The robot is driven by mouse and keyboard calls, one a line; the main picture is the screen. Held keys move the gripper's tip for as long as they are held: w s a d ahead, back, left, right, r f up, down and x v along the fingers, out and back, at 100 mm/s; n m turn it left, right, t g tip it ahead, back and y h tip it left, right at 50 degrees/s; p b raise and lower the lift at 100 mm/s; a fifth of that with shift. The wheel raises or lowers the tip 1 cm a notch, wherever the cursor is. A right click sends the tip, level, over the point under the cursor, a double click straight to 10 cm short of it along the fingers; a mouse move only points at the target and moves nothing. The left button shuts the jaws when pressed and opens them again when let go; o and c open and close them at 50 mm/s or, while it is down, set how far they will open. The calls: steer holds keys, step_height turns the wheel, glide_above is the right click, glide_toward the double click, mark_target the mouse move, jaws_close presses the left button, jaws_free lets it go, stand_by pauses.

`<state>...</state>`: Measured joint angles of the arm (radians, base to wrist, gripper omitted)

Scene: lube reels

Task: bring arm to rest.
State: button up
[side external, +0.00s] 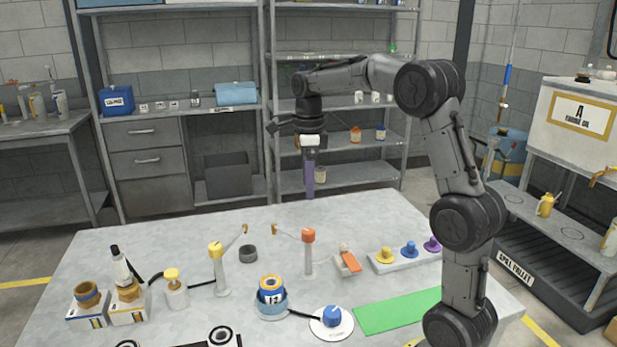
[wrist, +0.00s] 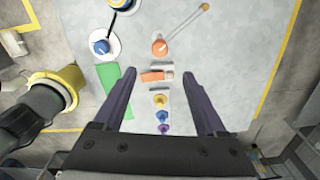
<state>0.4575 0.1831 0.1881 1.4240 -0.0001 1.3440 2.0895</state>
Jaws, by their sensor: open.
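My gripper (side external: 309,182) hangs above the back part of the work table (side external: 330,213), pointing down. Its two dark purple fingers are spread apart with nothing between them, as the wrist view (wrist: 159,75) shows. The fingers are well clear of the table top. My arm is bent, reaching in from the right side of the table. Below and between the fingers, the wrist view shows a small stand with an orange lever (wrist: 152,76) and a strip with yellow (wrist: 160,99), blue (wrist: 162,115) and purple (wrist: 164,129) knobs.
An orange-topped post (side external: 308,250) and a yellow-topped post (side external: 218,268) stand upright on the table. A blue tub (side external: 272,308), a white disc with a blue knob (side external: 332,322) and a green mat (side external: 398,312) lie nearer the front. Shelving stands behind. The table's back left is clear.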

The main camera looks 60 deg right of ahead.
steer(key=shift+r, duration=0.6)
